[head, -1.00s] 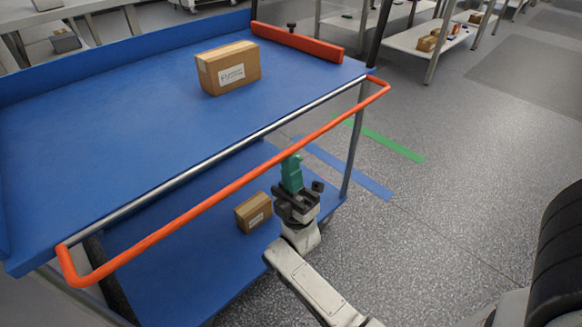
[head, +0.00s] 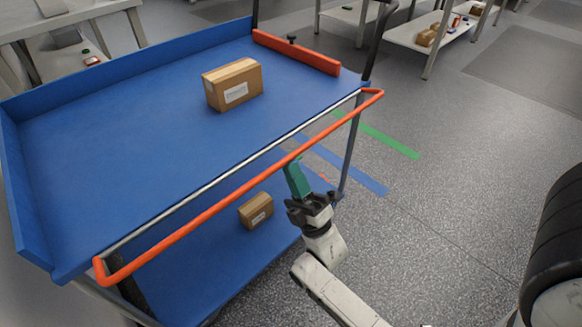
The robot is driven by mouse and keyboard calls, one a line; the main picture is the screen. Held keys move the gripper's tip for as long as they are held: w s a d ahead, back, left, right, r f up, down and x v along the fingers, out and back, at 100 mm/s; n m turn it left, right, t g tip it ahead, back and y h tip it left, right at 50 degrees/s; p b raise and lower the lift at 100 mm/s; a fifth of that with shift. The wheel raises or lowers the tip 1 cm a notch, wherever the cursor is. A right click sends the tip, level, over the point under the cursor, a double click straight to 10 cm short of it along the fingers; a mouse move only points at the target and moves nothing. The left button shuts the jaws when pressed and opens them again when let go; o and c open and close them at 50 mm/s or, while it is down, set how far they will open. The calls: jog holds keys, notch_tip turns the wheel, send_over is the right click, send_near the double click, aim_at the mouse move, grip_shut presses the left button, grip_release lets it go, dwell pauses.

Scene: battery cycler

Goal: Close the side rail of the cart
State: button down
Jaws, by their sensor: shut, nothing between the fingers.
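The blue two-shelf cart (head: 130,130) fills the left and middle of the head view. Its orange side rail (head: 225,202) is a long bar with bent ends on the near side. It hangs outward from the silver edge rod (head: 215,182), about level with the top shelf and not upright. My gripper (head: 291,168), with green fingers, is shut and empty. It points up on the outer side of the rail, right of the middle. The fingertips look close under the bar; I cannot tell whether they touch it.
A cardboard box (head: 232,84) stands on the top shelf, and a smaller box (head: 256,210) lies on the lower shelf. A red bar (head: 296,52) lines the shelf's far end. Open grey floor (head: 450,190) lies to the right.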

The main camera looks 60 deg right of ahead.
aim_at(288, 158)
jog(key=r+g+p, duration=0.2)
jog(key=p, duration=0.3)
jog(key=w+r+g+y+p, duration=0.1)
jog(key=r+g+p, duration=0.1)
jog(key=p, duration=0.4)
jog(key=r+g+y+p, duration=0.1)
jog(key=r+g+p, duration=0.2)
jog(key=p, duration=0.3)
jog(key=shift+w+d+r+g, duration=0.1)
jog(key=shift+w+d+g, duration=0.2)
jog(key=shift+w, duration=0.1)
jog(key=shift+w+r+g+y+p, duration=0.4)
jog(key=shift+g+p, duration=0.4)
jog(key=shift+p, duration=0.4)
jog(key=w, duration=0.1)
jog(key=p, duration=0.1)
jog(key=w+d+g, duration=0.1)
jog(key=shift+w+r+p, duration=0.3)
jog(key=shift+w+r, duration=0.05)
jog(key=shift+r, duration=0.05)
jog(key=shift+w+r, duration=0.1)
jog(key=shift+r, duration=0.1)
